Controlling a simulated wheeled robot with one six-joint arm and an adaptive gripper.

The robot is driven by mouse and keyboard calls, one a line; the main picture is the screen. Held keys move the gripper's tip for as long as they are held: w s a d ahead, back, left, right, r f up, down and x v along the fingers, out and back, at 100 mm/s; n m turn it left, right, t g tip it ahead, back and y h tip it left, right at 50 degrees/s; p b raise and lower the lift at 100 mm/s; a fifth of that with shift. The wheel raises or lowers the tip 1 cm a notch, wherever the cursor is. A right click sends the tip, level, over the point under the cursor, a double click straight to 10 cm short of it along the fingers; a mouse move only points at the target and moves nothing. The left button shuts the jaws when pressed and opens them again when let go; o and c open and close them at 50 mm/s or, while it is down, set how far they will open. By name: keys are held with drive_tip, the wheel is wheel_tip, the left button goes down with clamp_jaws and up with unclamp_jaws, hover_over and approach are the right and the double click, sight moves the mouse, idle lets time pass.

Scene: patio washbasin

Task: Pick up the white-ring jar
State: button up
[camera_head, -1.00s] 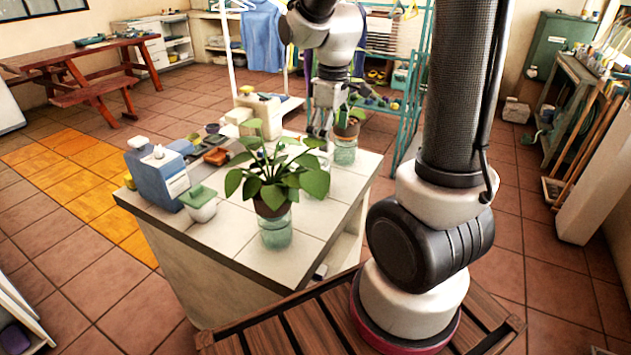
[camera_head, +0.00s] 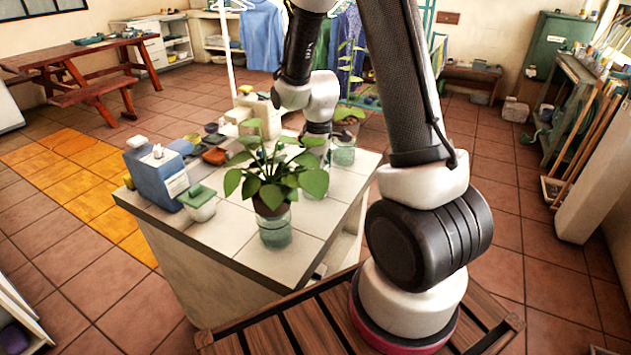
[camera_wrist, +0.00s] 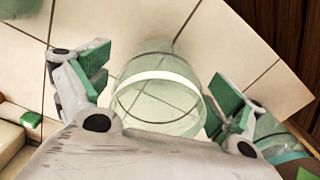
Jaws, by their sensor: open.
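The white-ring jar (camera_wrist: 160,76) is clear greenish glass with a white band around its rim. In the wrist view it stands upright and empty on the pale tiles, its mouth facing the camera. My gripper (camera_wrist: 160,88) is open, with one green-padded finger on each side of the jar and gaps visible at both sides. In the head view my gripper (camera_head: 317,141) points down over the counter behind the potted plant. The leaves and the gripper largely hide the jar there.
A plant in a glass jar (camera_head: 275,228) stands at the front of the tiled counter (camera_head: 225,240). Another plant jar (camera_head: 343,152) stands close right of my gripper. A blue box (camera_head: 155,180) and a green-lidded pot (camera_head: 200,205) are at the left.

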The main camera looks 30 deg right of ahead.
drive_tip(key=c, duration=1.1)
